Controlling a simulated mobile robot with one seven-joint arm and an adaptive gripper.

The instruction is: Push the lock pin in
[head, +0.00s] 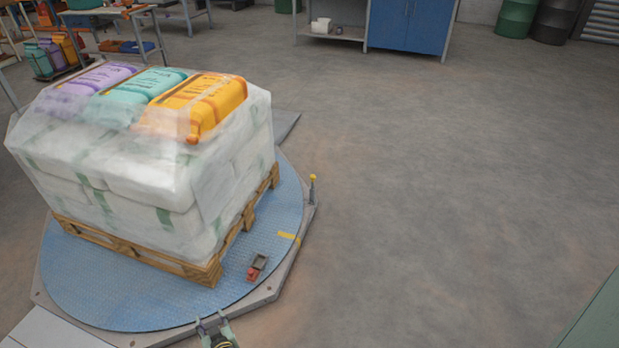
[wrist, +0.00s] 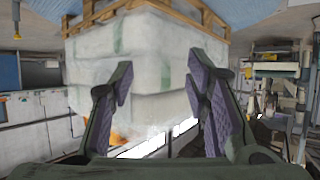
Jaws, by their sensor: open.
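The lock pin appears to be the thin upright post with a yellow knob (head: 312,186) at the right edge of the turntable (head: 120,315). It stands upright, with its knob well above the base plate. A similar yellow-tipped post (wrist: 16,22) shows at the upper left of the wrist view, which is upside down. My gripper (head: 211,318) is at the bottom of the head view, by the turntable's front edge and apart from the pin. In the wrist view my gripper (wrist: 158,85) has its two padded fingers spread, with nothing between them.
A wrapped stack of sacks (head: 150,170) on a wooden pallet (head: 130,249) fills much of the turntable. A small red and grey item (head: 257,267) lies near its right edge, close to a yellow mark (head: 289,238). The floor to the right is clear.

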